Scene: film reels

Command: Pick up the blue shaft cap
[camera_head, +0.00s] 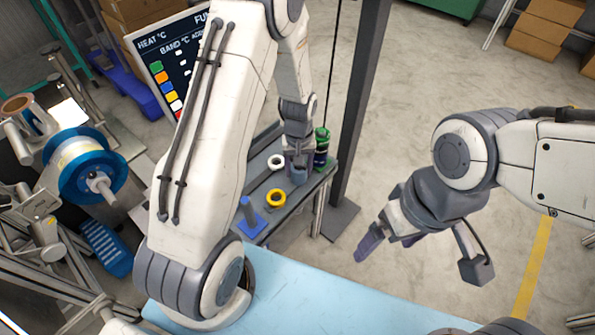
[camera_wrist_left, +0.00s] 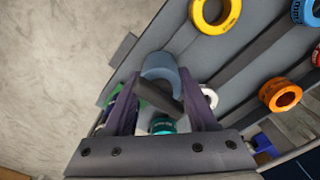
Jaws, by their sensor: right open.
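The blue shaft cap (camera_head: 299,176) stands on the narrow grey bench in the head view, under my left gripper (camera_head: 300,160). In the left wrist view, my left gripper (camera_wrist_left: 160,85) points down with a finger on each side of the blue-grey cap (camera_wrist_left: 160,66). A dark stub shows between the fingers. I cannot tell whether the fingers touch the cap or leave a gap. My right gripper (camera_head: 422,256) is open and empty, its fingers spread wide, over the floor to the right of the bench.
Green cans (camera_head: 321,147) stand just behind the cap. A dark pole (camera_head: 359,100) rises beside the bench. An orange ring (camera_wrist_left: 280,94) shows in the wrist view.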

